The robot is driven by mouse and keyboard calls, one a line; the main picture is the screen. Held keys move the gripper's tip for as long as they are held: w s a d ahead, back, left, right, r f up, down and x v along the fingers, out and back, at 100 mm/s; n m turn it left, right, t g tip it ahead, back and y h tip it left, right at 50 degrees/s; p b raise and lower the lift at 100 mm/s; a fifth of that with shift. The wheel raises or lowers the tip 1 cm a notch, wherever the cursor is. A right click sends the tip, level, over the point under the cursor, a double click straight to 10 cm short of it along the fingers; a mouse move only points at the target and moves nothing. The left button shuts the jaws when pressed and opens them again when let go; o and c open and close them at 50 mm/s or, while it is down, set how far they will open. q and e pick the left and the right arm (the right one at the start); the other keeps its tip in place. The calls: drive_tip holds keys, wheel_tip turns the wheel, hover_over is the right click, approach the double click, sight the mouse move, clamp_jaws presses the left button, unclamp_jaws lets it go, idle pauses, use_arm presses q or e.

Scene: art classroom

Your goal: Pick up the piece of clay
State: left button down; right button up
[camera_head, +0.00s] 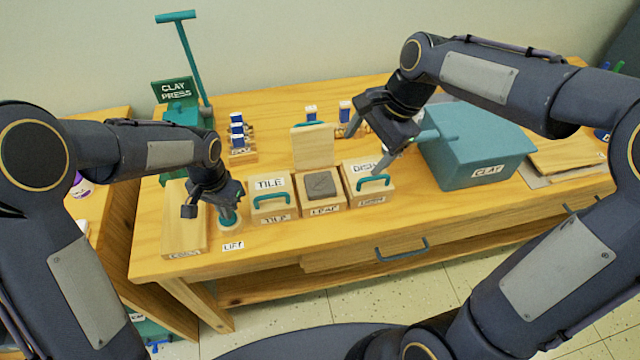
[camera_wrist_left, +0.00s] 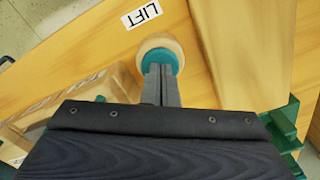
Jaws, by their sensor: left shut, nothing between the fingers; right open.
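A grey slab (camera_head: 322,185), which looks like the piece of clay, lies in the open middle wooden box (camera_head: 323,211), labelled LEAF. The box's wooden lid (camera_head: 313,147) stands raised behind it. My left gripper (camera_head: 229,221) is shut and empty, its tips down at the teal round button (camera_head: 238,216) beside the LIFT label. In the left wrist view the closed fingertips (camera_wrist_left: 160,72) overlap the teal button (camera_wrist_left: 158,56) in its pale wooden ring; contact is hard to confirm. My right gripper (camera_head: 366,146) is open and empty, above and behind the right-hand box.
Closed boxes labelled TILE (camera_head: 270,200) and DISH (camera_head: 368,184) flank the middle box. A teal CLAY bin (camera_head: 478,145) stands to the right. The teal clay press (camera_head: 181,115) is at the back left. A wooden board (camera_head: 184,222) lies left of the button.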

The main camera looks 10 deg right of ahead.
drive_tip(key=w+a+f+m+g, duration=0.1)
drive_tip(key=w+a+f+m, duration=0.3)
drive_tip(key=w, duration=0.3)
hover_over(321, 183)
drive_tip(key=d, duration=0.2)
drive_tip(key=shift+h, duration=0.4)
drive_tip(key=f, duration=0.7)
drive_tip(key=shift+w+f, duration=0.2)
drive_tip(key=shift+f, duration=0.1)
drive_tip(key=x, duration=0.5)
drive_tip(key=shift+s+a+f, duration=0.1)
drive_tip(key=shift+s+a, duration=0.05)
drive_tip(key=shift+s, duration=0.1)
drive_tip(key=c, duration=0.8)
wheel_tip(321, 183, up, 16)
drive_tip(key=shift+r, duration=0.1)
